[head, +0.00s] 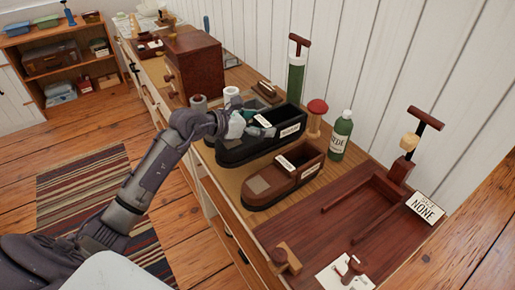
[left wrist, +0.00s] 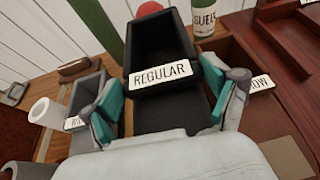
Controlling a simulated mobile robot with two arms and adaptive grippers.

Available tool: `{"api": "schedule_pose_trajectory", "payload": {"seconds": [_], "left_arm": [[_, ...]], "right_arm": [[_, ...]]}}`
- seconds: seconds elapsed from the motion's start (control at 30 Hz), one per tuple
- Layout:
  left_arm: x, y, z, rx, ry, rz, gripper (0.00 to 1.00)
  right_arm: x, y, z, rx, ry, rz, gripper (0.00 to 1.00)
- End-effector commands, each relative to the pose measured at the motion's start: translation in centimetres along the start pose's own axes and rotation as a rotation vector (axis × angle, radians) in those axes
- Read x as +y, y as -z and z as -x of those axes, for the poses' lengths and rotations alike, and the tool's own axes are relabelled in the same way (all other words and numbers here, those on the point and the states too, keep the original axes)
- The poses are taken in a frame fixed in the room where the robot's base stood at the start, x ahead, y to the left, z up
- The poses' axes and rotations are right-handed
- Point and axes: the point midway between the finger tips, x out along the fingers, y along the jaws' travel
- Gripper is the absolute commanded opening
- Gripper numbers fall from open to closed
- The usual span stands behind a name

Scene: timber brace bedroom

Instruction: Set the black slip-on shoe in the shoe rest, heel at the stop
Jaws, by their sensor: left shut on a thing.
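The black slip-on shoe (head: 232,152), with a white label reading REGULAR, sits on the long wooden bench top beside a brown shoe (head: 272,187). My left gripper (head: 252,128) is shut on the black shoe. In the left wrist view, its teal fingers stand on either side of the black shoe (left wrist: 160,45), with the label between them. The shoe rest appears to be the dark red wooden tray (head: 330,225) at the near right, with a raised post at its far end and a SIZE NONE card (head: 427,207). Its recess looks empty. My right gripper is not in view.
A green bottle (head: 340,137), a red-topped wooden knob (head: 315,118) and a tall green column (head: 296,78) stand along the wall side. A dark wooden box (head: 193,68) stands farther back. The brown shoe lies between the black shoe and the tray.

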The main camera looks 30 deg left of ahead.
Motion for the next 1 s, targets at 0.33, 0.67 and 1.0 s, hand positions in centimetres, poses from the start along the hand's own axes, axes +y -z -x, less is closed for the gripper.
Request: {"api": "schedule_pose_trajectory", "payload": {"seconds": [0.33,0.67,1.0], "left_arm": [[-0.1,3.9,-1.6,-0.004,0.001,0.003,0.17],[0.0,6.2,-2.6,-0.007,-0.001,-0.002,0.17],[0.0,6.7,-2.8,-0.003,0.0,-0.001,0.97]], "right_arm": [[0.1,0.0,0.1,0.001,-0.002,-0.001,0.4],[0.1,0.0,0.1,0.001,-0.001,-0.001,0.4],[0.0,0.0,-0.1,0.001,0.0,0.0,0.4]]}}
